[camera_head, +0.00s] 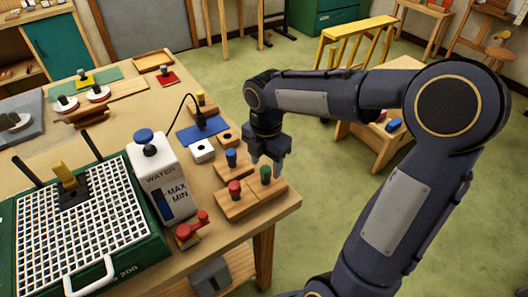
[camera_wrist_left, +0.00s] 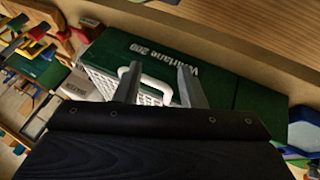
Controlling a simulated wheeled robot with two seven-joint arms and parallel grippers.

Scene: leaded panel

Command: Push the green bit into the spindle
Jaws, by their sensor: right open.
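The green bit (camera_head: 266,174) stands upright in a wooden block at the table's front right corner, beside a red bit (camera_head: 234,189); a blue bit (camera_head: 231,157) stands in a block behind. My right gripper (camera_head: 266,166) points down right at the green bit, its jaws open; I cannot tell whether the fingers touch it. The green grinder (camera_head: 150,250) with a white grid top is at the left. A yellow piece on a black base (camera_head: 72,192) stands on its grid; I cannot make out the spindle for sure. My left gripper (camera_wrist_left: 158,70) is open and empty, with the grinder beyond it.
A white water bottle (camera_head: 160,178) with a blue cap stands between the grinder and the blocks. A red-handled piece (camera_head: 192,228) lies at the front edge. A black cable arches over a blue mat (camera_head: 190,135).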

